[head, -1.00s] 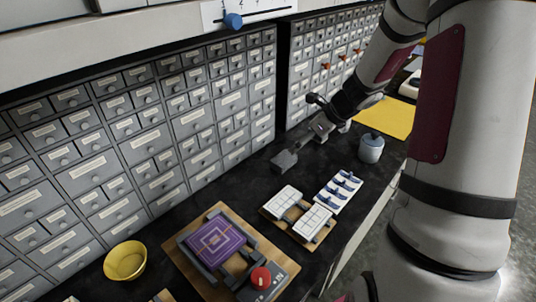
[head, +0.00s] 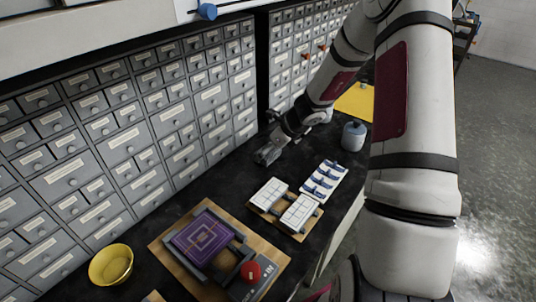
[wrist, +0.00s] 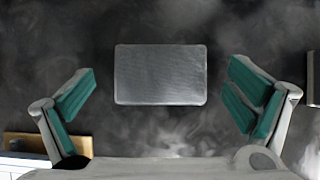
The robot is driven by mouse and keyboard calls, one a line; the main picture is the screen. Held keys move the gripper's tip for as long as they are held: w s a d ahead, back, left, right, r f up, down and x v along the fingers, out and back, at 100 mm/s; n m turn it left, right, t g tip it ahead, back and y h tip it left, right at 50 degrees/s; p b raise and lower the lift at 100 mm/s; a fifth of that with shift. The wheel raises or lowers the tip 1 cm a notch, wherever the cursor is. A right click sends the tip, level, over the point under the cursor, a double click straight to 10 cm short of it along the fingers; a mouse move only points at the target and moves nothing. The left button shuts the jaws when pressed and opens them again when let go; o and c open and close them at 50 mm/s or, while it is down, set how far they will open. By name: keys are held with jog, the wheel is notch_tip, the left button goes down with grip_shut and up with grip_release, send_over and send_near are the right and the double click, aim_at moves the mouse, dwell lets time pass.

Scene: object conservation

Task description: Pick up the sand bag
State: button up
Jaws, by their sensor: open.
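The sand bag is a grey, textured rectangular block (wrist: 160,75) lying flat on the dark counter. In the wrist view it sits between the open fingers, with a clear gap on either side. In the head view the bag (head: 266,157) lies near the drawer fronts, partly covered by my gripper. My gripper (head: 280,141) is open and empty, just over the bag. In the wrist view its green-padded fingers (wrist: 160,100) stand wide apart.
On the counter (head: 187,213) are a purple-topped wooden device (head: 203,238) with a red button (head: 250,271), white trays (head: 298,211), a blue-handled rack (head: 321,180), a lidded jar (head: 353,136) and a yellow bowl (head: 111,264). Drawer cabinets (head: 150,120) wall the back.

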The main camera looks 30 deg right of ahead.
jog(key=shift+x, duration=0.9)
jog(key=c, duration=1.5)
jog(key=shift+r, duration=0.15)
